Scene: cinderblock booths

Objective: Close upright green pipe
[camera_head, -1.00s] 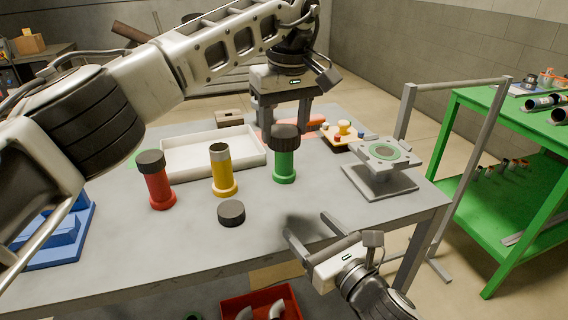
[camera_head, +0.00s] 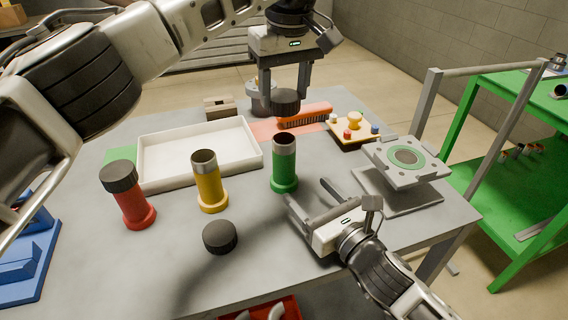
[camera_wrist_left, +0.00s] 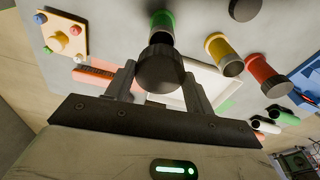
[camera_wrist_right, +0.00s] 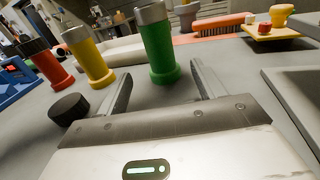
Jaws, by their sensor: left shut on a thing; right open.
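The green pipe (camera_head: 284,175) stands upright on the table with its metal top rim open; it also shows in the right wrist view (camera_wrist_right: 158,48). My left gripper (camera_head: 285,92) is shut on a black cap (camera_head: 285,104), held above and apart from the green pipe, toward the back in the head view. The cap is large in the left wrist view (camera_wrist_left: 160,70). My right gripper (camera_head: 308,192) is open and low over the table; the green pipe stands just ahead of its fingers, roughly between their lines in the right wrist view.
An uncapped yellow pipe (camera_head: 209,184) and a black-capped red pipe (camera_head: 130,200) stand to the left. A loose black cap (camera_head: 220,237) lies in front. Behind are a white tray (camera_head: 158,184) and an orange brush (camera_head: 305,113). A grey fixture (camera_head: 407,162) stands right.

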